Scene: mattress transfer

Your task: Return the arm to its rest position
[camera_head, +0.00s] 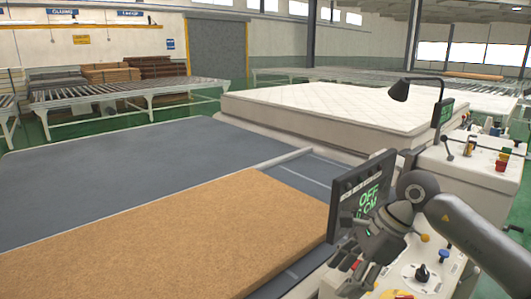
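My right arm comes in from the right edge and bends at a grey joint above the near control console (440,262). Knobs and buttons on the console are partly hidden behind the gripper and arm. My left gripper is not in view.
A brown fibre pad (170,240) lies on the dark conveyor bed (120,165). A white mattress (330,107) lies beyond it. A second console (475,165) with a black lamp (400,91) stands at the right. Roller conveyors (120,90) stand at the back.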

